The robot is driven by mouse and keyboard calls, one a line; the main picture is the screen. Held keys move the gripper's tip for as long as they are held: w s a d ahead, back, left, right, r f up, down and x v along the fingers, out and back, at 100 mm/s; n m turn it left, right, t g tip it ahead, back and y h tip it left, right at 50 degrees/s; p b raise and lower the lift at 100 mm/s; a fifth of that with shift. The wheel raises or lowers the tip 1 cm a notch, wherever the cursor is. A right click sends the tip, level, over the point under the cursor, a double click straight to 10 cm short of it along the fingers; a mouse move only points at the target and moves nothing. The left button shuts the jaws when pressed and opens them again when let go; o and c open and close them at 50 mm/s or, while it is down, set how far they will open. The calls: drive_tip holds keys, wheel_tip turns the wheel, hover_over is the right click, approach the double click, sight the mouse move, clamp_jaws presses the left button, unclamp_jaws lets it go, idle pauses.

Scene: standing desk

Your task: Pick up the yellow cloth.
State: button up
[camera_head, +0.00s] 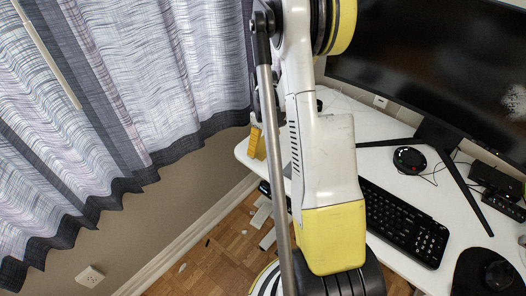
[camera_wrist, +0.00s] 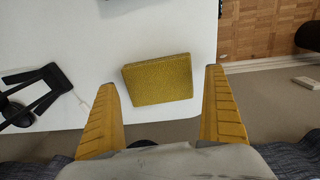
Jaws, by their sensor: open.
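The yellow cloth (camera_wrist: 158,79) looks like a flat, textured, folded rectangle in the wrist view. It lies on the white desk (camera_wrist: 110,40) close to the desk's edge. My gripper (camera_wrist: 160,79) is open, with one yellow finger to the left of the cloth and one to the right in the picture. There is a visible gap on both sides and nothing is between the fingers in their grip. How high the fingers are above the cloth I cannot tell. In the head view my gripper (camera_head: 257,143) shows partly beside my arm at the desk's left corner, and I cannot make out the cloth there.
A black stand-like object (camera_wrist: 38,92) is on the desk left of the cloth. In the head view a keyboard (camera_head: 403,222), a monitor (camera_head: 440,60) and a round black device (camera_head: 409,160) occupy the desk. A curtain (camera_head: 120,90) hangs at the left.

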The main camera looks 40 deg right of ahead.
sight(266, 146)
wheel_tip(266, 146, down, 2)
drive_tip(key=shift+r, duration=0.1)
drive_tip(key=shift+c, duration=0.3)
drive_tip(key=c, duration=0.7)
drive_tip(key=shift+c, duration=0.3)
drive_tip(key=shift+r, duration=0.15)
drive_tip(key=shift+r, duration=0.35)
drive_tip(key=r+p, duration=0.1)
drive_tip(key=r, duration=0.1)
drive_tip(key=r+p, duration=0.1)
drive_tip(key=r, duration=0.1)
drive_tip(key=shift+s+d+p, duration=0.2)
drive_tip(key=shift+p, duration=0.1)
drive_tip(key=s+d+r+p, duration=0.3)
drive_tip(key=s+d+r, duration=0.3)
drive_tip(key=s, duration=0.3)
drive_tip(key=shift+d+p, duration=0.25)
drive_tip(key=shift+p, duration=0.1)
